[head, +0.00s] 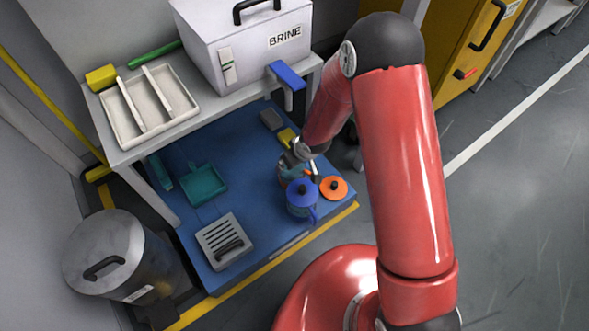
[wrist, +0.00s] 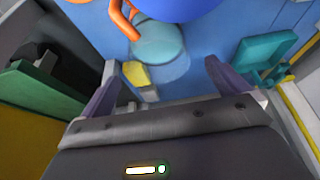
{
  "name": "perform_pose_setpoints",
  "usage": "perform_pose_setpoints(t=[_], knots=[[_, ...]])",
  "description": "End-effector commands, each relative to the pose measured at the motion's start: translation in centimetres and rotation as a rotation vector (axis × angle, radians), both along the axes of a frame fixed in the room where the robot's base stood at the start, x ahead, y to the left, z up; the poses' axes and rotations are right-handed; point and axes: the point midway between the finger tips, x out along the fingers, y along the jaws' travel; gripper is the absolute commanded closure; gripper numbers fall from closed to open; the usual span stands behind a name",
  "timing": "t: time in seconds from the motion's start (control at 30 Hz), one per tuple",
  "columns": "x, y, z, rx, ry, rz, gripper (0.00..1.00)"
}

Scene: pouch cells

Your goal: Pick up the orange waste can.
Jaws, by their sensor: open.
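The orange waste can (head: 334,188), with a dark knob on its round lid, stands at the right front of the blue mat in the head view. In the wrist view an orange curved part (wrist: 124,20), apparently its handle, shows at the top edge; the rest of the can is out of frame or hidden. My gripper (wrist: 158,88) is open and empty, with its fingers apart below the orange part. In the head view my gripper (head: 303,155) is small and partly hidden, low over the mat behind the orange can.
A blue can (head: 302,199) stands just left of the orange one. A teal round thing (wrist: 158,45) and a yellow block (wrist: 136,74) lie beyond my fingers. A teal dustpan (head: 203,184) and a slotted grey box (head: 224,240) are farther left. A shelf (head: 130,155) overhangs the back.

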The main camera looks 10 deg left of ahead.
Motion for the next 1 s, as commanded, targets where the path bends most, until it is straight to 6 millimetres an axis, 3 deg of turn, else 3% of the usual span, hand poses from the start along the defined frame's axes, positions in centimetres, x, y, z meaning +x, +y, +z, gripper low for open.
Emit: perform_pose_setpoints(t=[0.33,0.67,1.0], knots=[[1.1,0.9,-4.7,-0.002,0.000,0.001,0.00],[1.3,1.1,-5.2,-0.001,-0.001,-0.001,0.00],[1.3,1.1,-5.2,-0.002,-0.001,-0.001,0.43]])
